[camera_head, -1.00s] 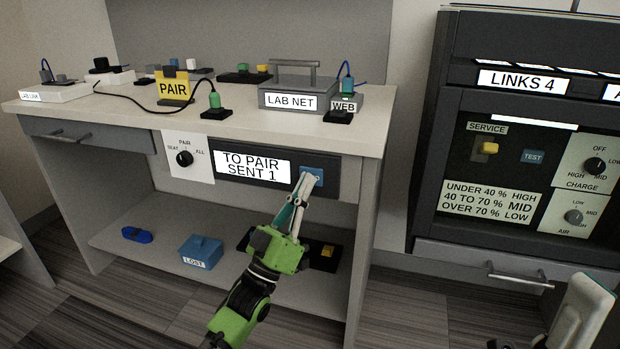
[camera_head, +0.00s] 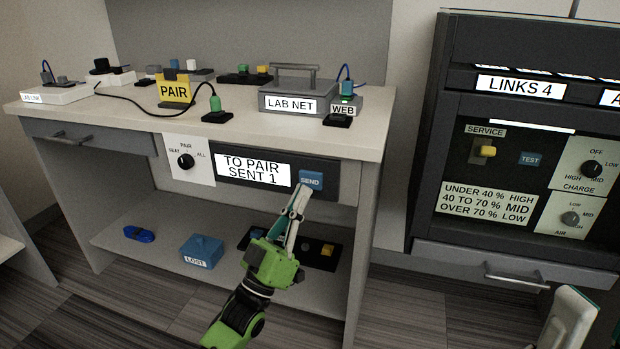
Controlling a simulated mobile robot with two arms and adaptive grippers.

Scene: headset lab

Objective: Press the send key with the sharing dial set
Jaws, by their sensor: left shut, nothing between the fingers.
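The blue send key (camera_head: 311,180) is on the dark front panel under the bench top, and its SEND label shows. Left of it a lit display (camera_head: 252,168) reads "TO PAIR SENT 1". The sharing dial (camera_head: 185,161) is a black knob on a white plate marked SEAT, PAIR and ALL; its pointer looks turned up toward PAIR. My left gripper (camera_head: 300,196) is shut and empty, its tips just below the send key; whether they touch it I cannot tell.
A LAB NET box (camera_head: 300,97), a yellow PAIR sign (camera_head: 174,90) and cabled plugs stand on the bench top. A blue LOST box (camera_head: 202,251) sits on the lower shelf. A dark cabinet (camera_head: 520,150) stands at the right, its drawer handle (camera_head: 517,281) sticking out.

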